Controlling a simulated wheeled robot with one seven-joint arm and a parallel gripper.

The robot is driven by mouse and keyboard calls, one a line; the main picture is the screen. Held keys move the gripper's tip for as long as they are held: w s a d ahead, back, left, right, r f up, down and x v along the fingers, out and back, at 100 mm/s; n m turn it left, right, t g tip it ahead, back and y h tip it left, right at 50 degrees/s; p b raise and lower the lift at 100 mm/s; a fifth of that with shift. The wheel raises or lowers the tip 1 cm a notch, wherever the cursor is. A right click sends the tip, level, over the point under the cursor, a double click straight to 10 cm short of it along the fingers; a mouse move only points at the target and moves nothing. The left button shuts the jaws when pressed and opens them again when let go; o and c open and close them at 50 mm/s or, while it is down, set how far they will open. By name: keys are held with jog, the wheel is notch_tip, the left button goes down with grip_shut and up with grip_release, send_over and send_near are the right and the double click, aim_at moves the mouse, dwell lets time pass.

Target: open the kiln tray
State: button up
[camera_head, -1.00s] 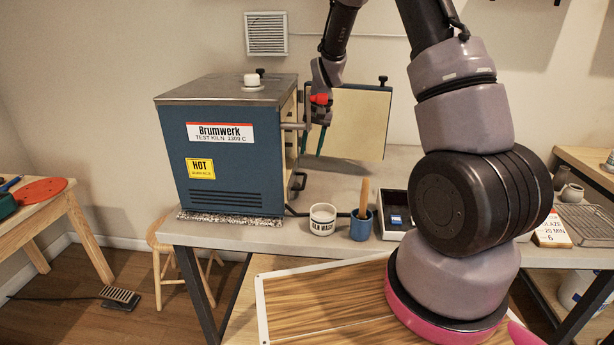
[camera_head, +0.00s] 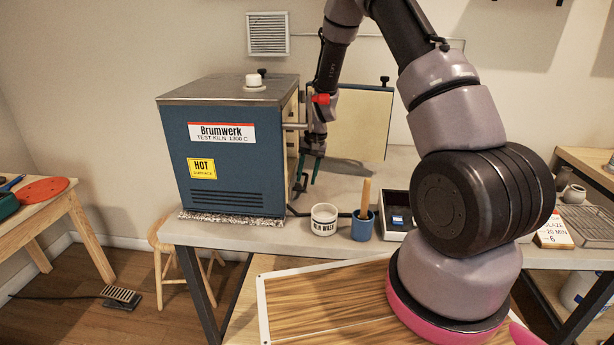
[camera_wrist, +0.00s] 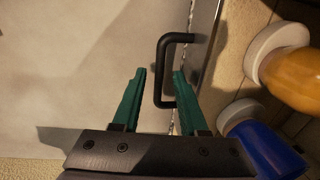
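The blue kiln (camera_head: 235,150) stands on the bench with its opening side facing right. A black D-shaped handle (camera_head: 299,184) sticks out low on that side; it also shows in the wrist view (camera_wrist: 160,75). The tray itself is not clearly seen. My gripper (camera_head: 309,172) is at the handle, with its green fingers pointing down. In the wrist view my gripper (camera_wrist: 159,73) is open, and the handle's bar appears between the two fingers, with the right finger on the kiln side. A gap shows on both sides of the bar; I cannot tell their depth.
The kiln door (camera_head: 362,125) stands open behind my gripper. A white cup (camera_head: 323,220) and a blue cup with a wooden tool (camera_head: 361,226) stand at the bench's front edge. Orange (camera_wrist: 288,82) and blue (camera_wrist: 262,145) rounded objects lie right of the handle in the wrist view.

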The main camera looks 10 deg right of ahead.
grip_shut()
dwell(1.2)
